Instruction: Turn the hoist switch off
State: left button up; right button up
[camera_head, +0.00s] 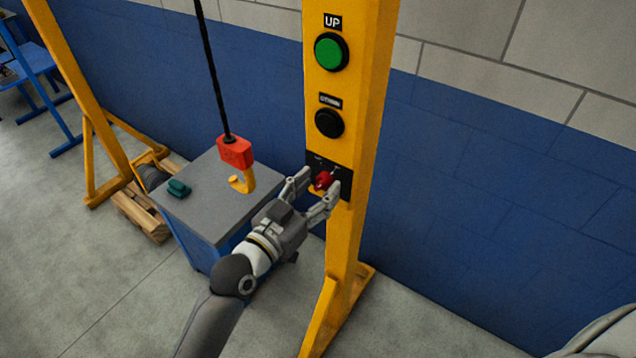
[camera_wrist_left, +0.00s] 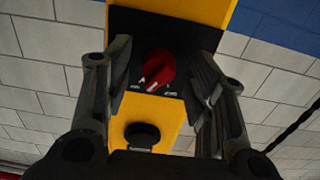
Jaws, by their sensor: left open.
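The hoist switch is a red rotary knob (camera_head: 323,180) on a black plate (camera_head: 345,186), low on the yellow post (camera_head: 347,235). My left gripper (camera_head: 319,188) is open, with one finger on each side of the knob. In the left wrist view the red knob (camera_wrist_left: 157,70) sits between the two open fingers (camera_wrist_left: 160,85), with visible gaps beside it. The knob looks tilted, with small white marks near it. I cannot tell whether a finger touches it. My right gripper is not in view.
Above the knob are a black button (camera_head: 329,123) and a green UP button (camera_head: 331,52). A red hoist block (camera_head: 235,152) with a yellow hook hangs by the grey-topped blue cabinet (camera_head: 215,205). A dark green object (camera_head: 179,188) lies on it. A wooden pallet (camera_head: 140,214) stands behind.

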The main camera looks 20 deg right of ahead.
pick_arm(q)
jog(key=shift+w+d, duration=0.2)
jog(key=shift+d, duration=0.1)
jog(key=shift+c, duration=0.3)
jog(key=c, duration=1)
